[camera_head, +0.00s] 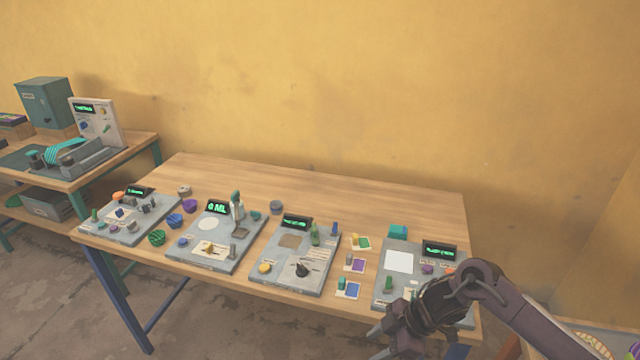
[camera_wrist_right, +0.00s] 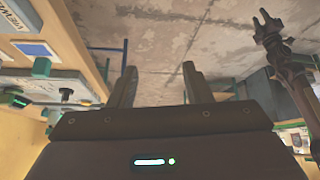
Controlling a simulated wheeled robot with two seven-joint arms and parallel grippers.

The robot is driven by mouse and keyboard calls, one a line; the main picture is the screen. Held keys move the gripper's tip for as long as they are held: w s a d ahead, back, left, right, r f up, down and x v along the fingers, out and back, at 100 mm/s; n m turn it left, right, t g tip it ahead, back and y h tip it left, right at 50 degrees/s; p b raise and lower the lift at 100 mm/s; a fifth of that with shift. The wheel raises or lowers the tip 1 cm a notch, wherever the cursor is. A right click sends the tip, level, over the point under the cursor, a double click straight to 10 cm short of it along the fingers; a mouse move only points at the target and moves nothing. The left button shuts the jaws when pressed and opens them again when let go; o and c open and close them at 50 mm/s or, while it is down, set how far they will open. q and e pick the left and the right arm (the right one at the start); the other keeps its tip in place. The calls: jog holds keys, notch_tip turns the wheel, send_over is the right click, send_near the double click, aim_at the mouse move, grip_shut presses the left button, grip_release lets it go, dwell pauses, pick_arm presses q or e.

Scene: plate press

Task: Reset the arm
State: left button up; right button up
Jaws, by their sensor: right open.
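My right gripper (camera_head: 380,342) is low at the right in the head view, at the front edge of the table by the rightmost grey panel (camera_head: 382,300). In the right wrist view its two fingers stand apart, with nothing between them (camera_wrist_right: 159,75). What looks like my left arm and gripper (camera_wrist_right: 267,20) shows at the upper right of the wrist view, too small and dark to read its jaws. The left gripper is not in the head view.
A wooden table (camera_head: 330,195) carries several grey panels with knobs, levers and green displays. Coloured cards (camera_head: 348,290) lie beside the rightmost panel. A second bench (camera_head: 130,152) stands at the left. The table's back strip is clear.

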notch_tip(320, 180, down, 20)
jog(key=m+t+b, duration=0.2)
jog(key=m+t, duration=0.2)
jog(key=m, duration=0.3)
jog(key=s+d+f+m+h, duration=0.2)
jog(key=s+d+f+m, duration=0.1)
jog(key=s+f, duration=0.55)
jog(key=s+d+f+m+g+h, duration=0.1)
jog(key=s+d+f, duration=0.1)
jog(key=s+f, duration=0.4)
jog(key=s+d+f+m+g+h+b, duration=0.1)
jog(key=s+f, duration=0.5)
jog(key=s, duration=0.9)
jog(key=s+d+f+m+g+h+b, duration=0.1)
jog(key=s+d+f+m+h, duration=0.1)
jog(key=s+f, duration=0.4)
jog(key=s+d+m, duration=0.1)
jog(key=s+d, duration=0.1)
jog(key=s, duration=0.2)
jog(key=shift+s+d+f+g+h, duration=0.15)
jog(key=shift+s+d+g+h, duration=0.1)
jog(key=shift+g+h, duration=0.15)
